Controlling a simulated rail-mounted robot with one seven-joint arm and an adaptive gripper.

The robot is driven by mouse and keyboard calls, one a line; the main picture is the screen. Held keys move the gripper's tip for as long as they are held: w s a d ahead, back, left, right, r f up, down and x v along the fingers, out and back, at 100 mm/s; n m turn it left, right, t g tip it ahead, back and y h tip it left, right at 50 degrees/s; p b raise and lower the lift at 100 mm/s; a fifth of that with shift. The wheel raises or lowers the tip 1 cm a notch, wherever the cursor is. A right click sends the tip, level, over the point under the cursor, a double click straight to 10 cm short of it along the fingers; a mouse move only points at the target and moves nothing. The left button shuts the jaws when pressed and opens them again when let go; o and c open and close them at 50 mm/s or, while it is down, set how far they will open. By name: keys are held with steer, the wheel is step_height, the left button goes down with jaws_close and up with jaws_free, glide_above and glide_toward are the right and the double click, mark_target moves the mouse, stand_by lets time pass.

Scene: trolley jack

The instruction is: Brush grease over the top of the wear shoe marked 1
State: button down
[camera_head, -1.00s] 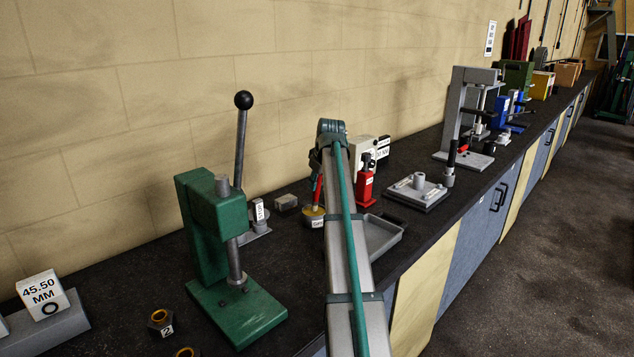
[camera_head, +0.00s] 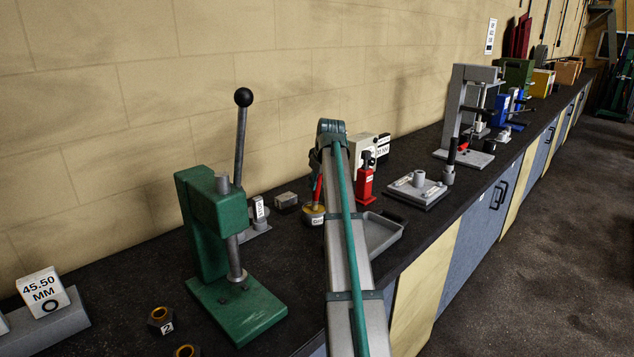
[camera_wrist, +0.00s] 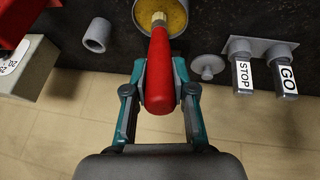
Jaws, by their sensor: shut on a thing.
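My gripper (camera_wrist: 158,85) is shut on the red handle of a brush (camera_wrist: 160,70). The brush points down into a round pot of yellow grease (camera_wrist: 176,12), and its bristle end is hidden there or cannot be made out. In the head view the red handle (camera_head: 318,190) stands steeply over the pot (camera_head: 312,215), partly behind my arm. My fingers are mostly hidden there. I cannot make out a wear shoe marked 1 in either view. A small grey block (camera_head: 286,201) lies left of the pot, with no readable mark.
A green lever press (camera_head: 215,240) stands at left. A grey tray (camera_head: 382,235) and a red bottle jack (camera_head: 366,180) are right of my arm. STOP (camera_wrist: 241,75) and GO (camera_wrist: 285,75) gauge pieces stand near the pot.

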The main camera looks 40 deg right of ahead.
steer(key=shift+r+p, duration=2)
steer(key=shift+r, duration=1.45)
